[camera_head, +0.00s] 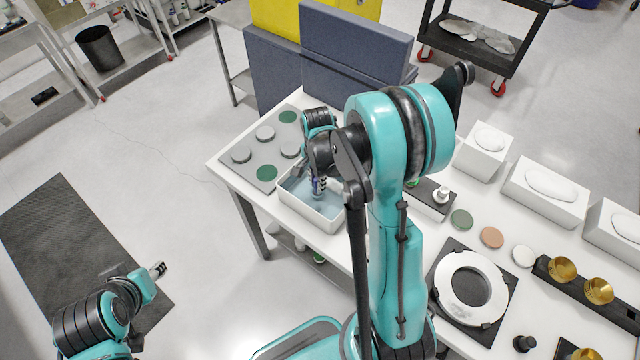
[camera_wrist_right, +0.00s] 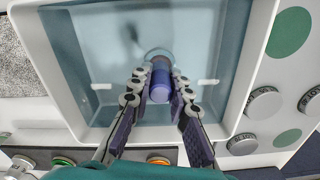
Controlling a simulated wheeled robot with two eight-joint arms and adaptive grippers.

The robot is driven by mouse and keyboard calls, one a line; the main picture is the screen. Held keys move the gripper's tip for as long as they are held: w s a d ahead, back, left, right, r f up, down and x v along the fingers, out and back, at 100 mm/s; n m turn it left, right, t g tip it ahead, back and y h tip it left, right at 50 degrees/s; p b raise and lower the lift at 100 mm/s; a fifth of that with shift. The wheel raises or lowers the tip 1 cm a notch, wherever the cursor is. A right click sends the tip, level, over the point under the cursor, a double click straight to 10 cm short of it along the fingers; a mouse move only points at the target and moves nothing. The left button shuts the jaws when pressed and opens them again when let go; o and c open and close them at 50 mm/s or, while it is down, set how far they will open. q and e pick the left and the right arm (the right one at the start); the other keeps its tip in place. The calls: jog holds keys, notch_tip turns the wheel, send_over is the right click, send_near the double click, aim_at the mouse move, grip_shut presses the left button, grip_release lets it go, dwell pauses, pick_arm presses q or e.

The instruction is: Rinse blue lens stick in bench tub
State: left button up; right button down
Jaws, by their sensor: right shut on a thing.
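The bench tub (camera_head: 330,221), white and square with pale blue water, stands at the left end of the white bench. In the right wrist view the tub (camera_wrist_right: 247,75) fills most of the picture. My right gripper (camera_wrist_right: 153,92) is shut on the blue lens stick (camera_wrist_right: 161,82), gripping it from both sides over the tub. A round, paler ring shows around the stick's far end; I cannot tell how deep it sits. In the head view my right gripper (camera_head: 318,186) points down inside the tub's outline. My left gripper (camera_head: 157,270) is far from the bench, low at the left, its fingers unclear.
A grey board (camera_head: 241,172) with green and grey discs adjoins the tub. Blue-grey panels (camera_head: 350,50) rise behind it. A black strip (camera_head: 432,200) with a white knob and a white ring on a dark plate (camera_head: 437,270) lie to the right. The floor at left is mostly clear.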

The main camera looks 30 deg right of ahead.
jog(key=shift+w, duration=0.15)
dwell(0.3)
jog(key=shift+s+d, duration=0.25)
jog(key=shift+s, duration=0.5)
jog(key=shift+r, duration=0.15)
notch_tip(320, 180, up, 10)
jog(key=p, duration=0.6)
jog(key=shift+p, duration=0.3)
dwell(0.8)
notch_tip(320, 180, up, 4)
jog(key=p, duration=0.2)
jog(key=shift+p, duration=0.4)
